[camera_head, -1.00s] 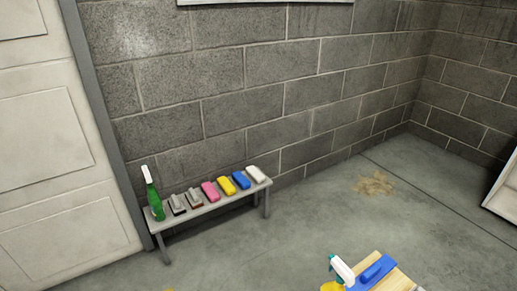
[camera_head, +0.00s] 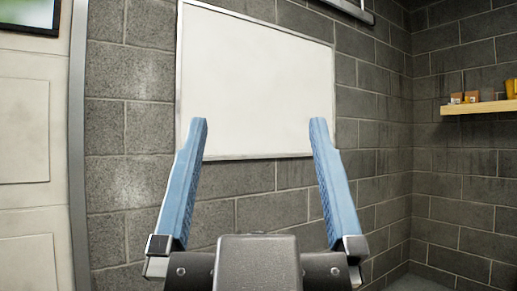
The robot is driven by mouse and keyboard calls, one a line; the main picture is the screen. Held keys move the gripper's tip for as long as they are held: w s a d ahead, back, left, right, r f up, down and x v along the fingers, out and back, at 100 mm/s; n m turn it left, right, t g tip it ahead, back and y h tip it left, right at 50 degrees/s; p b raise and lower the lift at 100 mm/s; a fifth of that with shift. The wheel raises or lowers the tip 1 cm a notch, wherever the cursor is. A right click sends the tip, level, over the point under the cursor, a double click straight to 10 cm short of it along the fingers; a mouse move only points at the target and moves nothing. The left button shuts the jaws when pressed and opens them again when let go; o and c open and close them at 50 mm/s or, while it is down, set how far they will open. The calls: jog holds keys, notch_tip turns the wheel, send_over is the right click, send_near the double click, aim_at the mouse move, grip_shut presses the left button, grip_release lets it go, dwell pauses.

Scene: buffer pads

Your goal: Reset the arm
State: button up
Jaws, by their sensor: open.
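My gripper (camera_head: 258,135) is in the lower middle of the head view, pointing up and away toward the wall. Its two blue fingers are spread wide apart. Nothing is between them; only the whiteboard and block wall show behind. The gripper appears well in front of the wall and touches nothing that I can see.
A blank whiteboard (camera_head: 258,75) hangs on the grey block wall (camera_head: 140,140). A wooden shelf (camera_head: 480,107) with small items is at the right.

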jog(key=shift+s+r, duration=0.15)
jog(key=shift+r, duration=0.1)
